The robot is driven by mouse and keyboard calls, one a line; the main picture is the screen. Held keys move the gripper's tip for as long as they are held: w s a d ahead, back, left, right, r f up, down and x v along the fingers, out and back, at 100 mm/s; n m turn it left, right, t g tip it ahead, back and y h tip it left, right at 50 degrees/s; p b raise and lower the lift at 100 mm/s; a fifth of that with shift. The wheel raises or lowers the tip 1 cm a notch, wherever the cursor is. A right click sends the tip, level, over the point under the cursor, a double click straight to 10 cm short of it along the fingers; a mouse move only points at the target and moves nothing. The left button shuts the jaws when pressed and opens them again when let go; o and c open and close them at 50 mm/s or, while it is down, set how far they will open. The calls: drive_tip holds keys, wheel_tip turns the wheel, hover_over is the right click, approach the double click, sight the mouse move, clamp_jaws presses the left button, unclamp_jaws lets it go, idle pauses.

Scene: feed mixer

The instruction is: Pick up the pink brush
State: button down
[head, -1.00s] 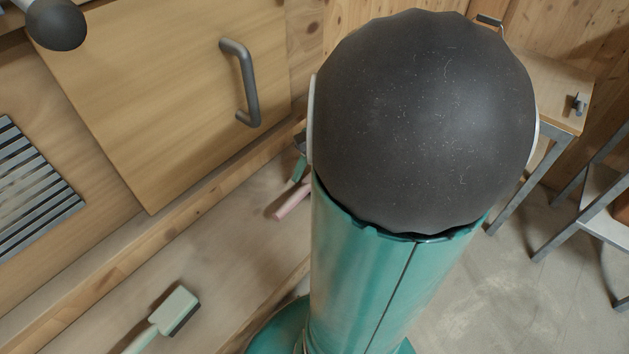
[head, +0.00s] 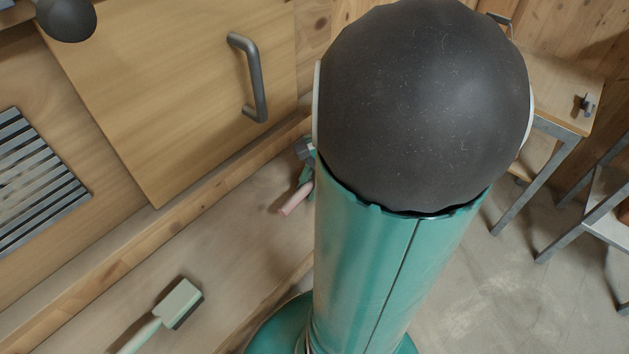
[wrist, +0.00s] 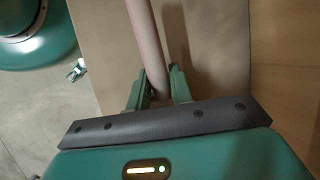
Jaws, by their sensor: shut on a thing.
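The pink brush (head: 295,199) shows in the head view as a short pink handle end, just left of my teal arm, low over the wooden ledge. The rest of it is hidden behind my arm. In the wrist view its pink handle (wrist: 147,40) runs from the top edge down between the jaws. My gripper (wrist: 160,90) is shut on the handle, with one green finger on each side. Part of the gripper (head: 306,172) also shows in the head view beside my arm. The brush head is not in view.
A pale green brush (head: 175,308) lies on the wooden ledge (head: 225,255) at lower left. A cabinet door with a grey handle (head: 248,78) stands above the ledge. A slatted vent (head: 35,180) is at left. A small table (head: 560,95) stands at right.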

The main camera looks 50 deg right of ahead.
sight(306, 184)
drive_tip(key=shift+r, duration=0.5)
wheel_tip(306, 184, up, 2)
drive_tip(key=shift+r, duration=0.25)
drive_tip(key=s+d+r, duration=0.4)
drive_tip(key=s+r, duration=0.5)
drive_tip(key=s, duration=0.4)
drive_tip(key=shift+s+r, duration=0.2)
drive_tip(key=shift+r, duration=0.05)
drive_tip(key=shift+d, duration=0.1)
drive_tip(key=c, duration=1.8)
unclamp_jaws()
clamp_jaws()
